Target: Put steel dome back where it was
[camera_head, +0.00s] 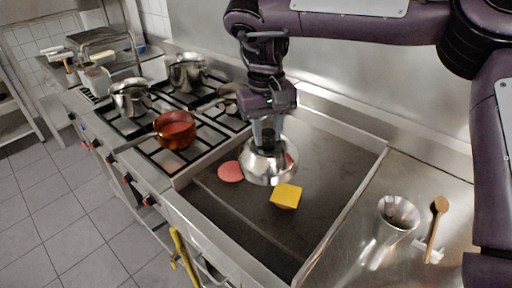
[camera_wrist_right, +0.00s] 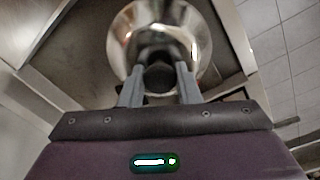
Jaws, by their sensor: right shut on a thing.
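The steel dome (camera_head: 268,165) is a shiny rounded cover over the dark griddle. My right gripper (camera_head: 266,138) comes down from above and is shut on the dome's dark knob. In the right wrist view the dome (camera_wrist_right: 196,25) shows beyond the fingers, with its black knob between the fingertips (camera_wrist_right: 160,78). Whether the dome touches the griddle or hangs just above it, I cannot tell. A pink patty (camera_head: 230,172) lies just left of the dome. A patty with a yellow cheese slice (camera_head: 286,195) lies just in front of it. My left gripper is not in view.
The griddle (camera_head: 320,165) is mostly bare to the right. Left on the stove are a copper pan (camera_head: 176,130) and steel pots (camera_head: 131,98).

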